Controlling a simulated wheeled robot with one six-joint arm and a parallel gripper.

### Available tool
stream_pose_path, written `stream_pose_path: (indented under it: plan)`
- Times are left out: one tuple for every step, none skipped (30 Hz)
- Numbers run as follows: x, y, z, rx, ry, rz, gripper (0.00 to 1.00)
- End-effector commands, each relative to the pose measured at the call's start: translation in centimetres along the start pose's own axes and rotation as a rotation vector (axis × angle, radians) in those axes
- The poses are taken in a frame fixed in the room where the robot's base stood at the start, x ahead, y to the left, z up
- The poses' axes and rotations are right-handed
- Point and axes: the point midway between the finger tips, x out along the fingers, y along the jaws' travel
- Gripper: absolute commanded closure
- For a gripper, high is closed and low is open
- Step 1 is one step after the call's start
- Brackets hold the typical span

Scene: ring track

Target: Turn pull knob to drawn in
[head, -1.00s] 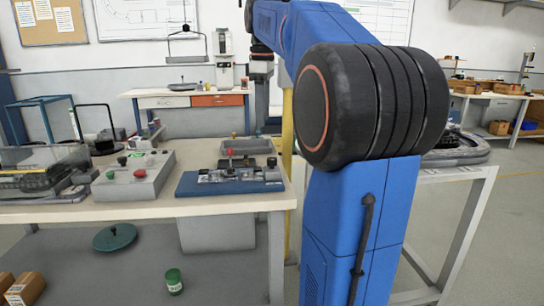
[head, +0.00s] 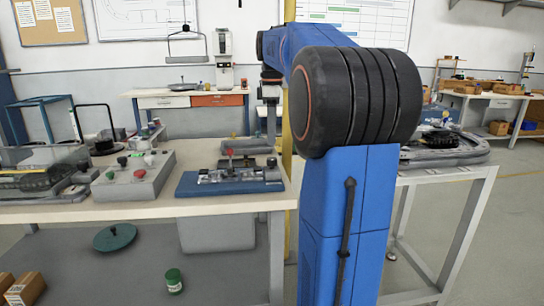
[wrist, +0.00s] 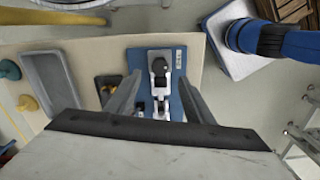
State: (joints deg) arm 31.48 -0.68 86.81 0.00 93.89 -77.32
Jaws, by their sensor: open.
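A grey control box (head: 134,176) on the near bench carries a red knob (head: 139,174), a dark knob (head: 122,161) and a green button (head: 110,175). I cannot tell which knob in view is the pull knob. My gripper (wrist: 160,82) is open and empty. In the head view its fingertips are not clear.
A grey tray (wrist: 49,80) lies beside the blue plate in the wrist view. A clear-covered unit (head: 45,170) stands at the bench's left. A white side table (head: 440,172) is at right. Open floor lies further right.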

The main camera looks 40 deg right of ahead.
Motion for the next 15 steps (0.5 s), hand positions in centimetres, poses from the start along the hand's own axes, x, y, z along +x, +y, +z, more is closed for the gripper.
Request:
stream_pose_path:
  plan:
    - [0.9,-0.1,0.0,0.0,0.0,-0.002,0.52]
    - [1.4,-0.1,0.0,0.0,0.0,-0.002,0.52]
    - [2.2,-0.1,0.0,0.0,0.0,-0.002,0.52]
    - [2.7,-0.1,0.0,0.0,0.0,-0.002,0.52]
    - [3.2,-0.1,0.0,0.0,0.0,-0.002,0.52]
    - [3.9,0.0,0.0,0.0,0.0,-0.002,0.52]
    - [4.3,0.0,0.0,0.0,0.0,-0.002,0.52]
    - [4.8,-0.1,0.0,0.0,0.0,-0.002,0.52]
    - [5.4,-0.1,0.0,0.0,0.0,-0.001,0.52]
    - [5.8,0.0,0.0,0.0,0.0,-0.001,0.52]
    - [6.2,0.0,0.0,0.0,0.0,-0.002,0.52]
    - [6.6,0.0,0.0,0.0,0.0,-0.001,0.52]
    - [6.9,0.0,0.0,0.0,0.0,0.0,0.52]
    - [7.1,0.0,0.0,0.0,0.0,0.0,0.52]
    - [7.4,0.0,0.0,0.0,0.0,-0.001,0.52]
